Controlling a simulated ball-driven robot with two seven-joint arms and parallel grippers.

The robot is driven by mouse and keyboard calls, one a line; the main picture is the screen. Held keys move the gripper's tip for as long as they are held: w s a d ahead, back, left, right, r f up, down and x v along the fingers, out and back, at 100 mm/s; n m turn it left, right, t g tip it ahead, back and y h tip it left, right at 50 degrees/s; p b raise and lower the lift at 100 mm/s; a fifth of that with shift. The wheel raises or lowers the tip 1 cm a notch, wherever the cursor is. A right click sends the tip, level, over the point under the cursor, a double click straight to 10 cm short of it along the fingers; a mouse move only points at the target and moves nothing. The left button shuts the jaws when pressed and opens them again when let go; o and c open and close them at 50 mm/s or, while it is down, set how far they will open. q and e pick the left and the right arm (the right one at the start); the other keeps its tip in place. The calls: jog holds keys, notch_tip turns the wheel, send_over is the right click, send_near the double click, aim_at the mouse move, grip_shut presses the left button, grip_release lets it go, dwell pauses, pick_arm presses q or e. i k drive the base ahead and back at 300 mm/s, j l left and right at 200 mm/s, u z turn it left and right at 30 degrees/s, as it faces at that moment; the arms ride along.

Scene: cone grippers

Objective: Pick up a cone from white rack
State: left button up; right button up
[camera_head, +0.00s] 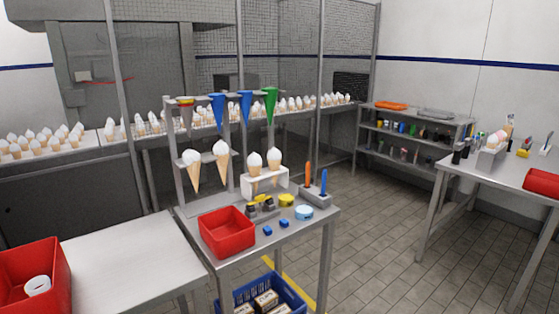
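A white rack (266,187) stands on the middle metal table. It holds two ice-cream cones with white tops, a left cone (254,162) and a right cone (274,158). Both stand upright, and the rack partly hides their lower parts. Two more cones hang to the left in a metal stand, one cone (193,168) beside another cone (221,162). Neither of my grippers is in view.
The middle table also holds a red bin (227,232), blue cubes (268,230), a yellow roll (286,200) and a grey tool block (316,198). Coloured funnels (246,106) hang above the rack.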

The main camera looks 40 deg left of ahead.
aim_at(254, 162)
jog(key=i+u, duration=0.2)
jog(key=i, duration=0.35)
jog(key=i+l+u, duration=0.2)
jog(key=i, duration=0.3)
